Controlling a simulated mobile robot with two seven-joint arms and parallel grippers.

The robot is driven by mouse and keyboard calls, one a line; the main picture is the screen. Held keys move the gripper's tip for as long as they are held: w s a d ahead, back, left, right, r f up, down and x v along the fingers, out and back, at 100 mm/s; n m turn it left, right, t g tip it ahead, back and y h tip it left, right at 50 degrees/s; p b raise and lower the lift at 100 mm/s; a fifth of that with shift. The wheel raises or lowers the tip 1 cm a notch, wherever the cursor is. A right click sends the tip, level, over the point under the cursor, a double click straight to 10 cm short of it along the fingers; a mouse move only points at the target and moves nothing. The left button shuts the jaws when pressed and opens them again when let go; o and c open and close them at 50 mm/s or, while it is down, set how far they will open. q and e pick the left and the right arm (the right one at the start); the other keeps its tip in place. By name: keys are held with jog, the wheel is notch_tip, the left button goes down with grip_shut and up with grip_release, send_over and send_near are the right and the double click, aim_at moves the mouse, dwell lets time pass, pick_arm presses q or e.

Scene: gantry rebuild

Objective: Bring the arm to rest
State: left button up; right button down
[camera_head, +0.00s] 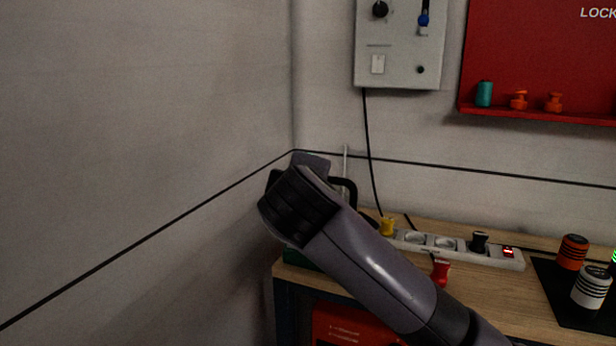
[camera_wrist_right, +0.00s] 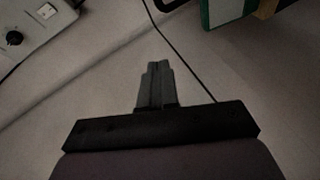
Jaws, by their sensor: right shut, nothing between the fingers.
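My right arm (camera_head: 375,270) reaches in from the bottom right of the head view, its dark wrist joint raised over the left end of the wooden bench. The fingers of that arm cannot be made out in the head view. In the right wrist view my right gripper (camera_wrist_right: 157,70) is shut, its two grey fingers together with nothing between them. Pale wall shows behind the fingertips, and they appear to touch nothing. My left gripper is in neither view.
The wooden bench (camera_head: 512,284) carries a power strip (camera_head: 458,246), a red plug-like piece (camera_head: 440,271) and a black mat (camera_head: 556,291) with banded cylinders. A grey control box (camera_head: 398,62) and a red board (camera_head: 540,60) hang behind. The left side shows bare wall.

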jog(key=s+d+f+m+g+y, duration=0.1)
jog(key=s+d+f+m, duration=0.15)
jog(key=f, duration=0.85)
jog(key=s+d+f+m+g+y, duration=0.2)
jog(key=s+f, duration=0.1)
jog(key=f, duration=0.8)
jog(key=s+d+f+m+g+y, duration=0.1)
jog(key=s+d+f+m, duration=0.15)
jog(key=f, duration=0.85)
jog(key=s+d+f+m, duration=0.1)
jog(key=s+d+f, duration=0.3)
jog(key=s, duration=0.3)
jog(key=s+d+f+m+h, duration=0.1)
jog(key=s+d+f+m, duration=0.1)
jog(key=s+d+f, duration=0.3)
jog(key=s+d+f+m, duration=0.2)
jog(key=s+d+f, duration=0.2)
jog(key=s, duration=0.5)
jog(key=shift+s+d+f+h, duration=0.2)
jog(key=shift+d+f+h, duration=0.1)
jog(key=shift+d, duration=0.15)
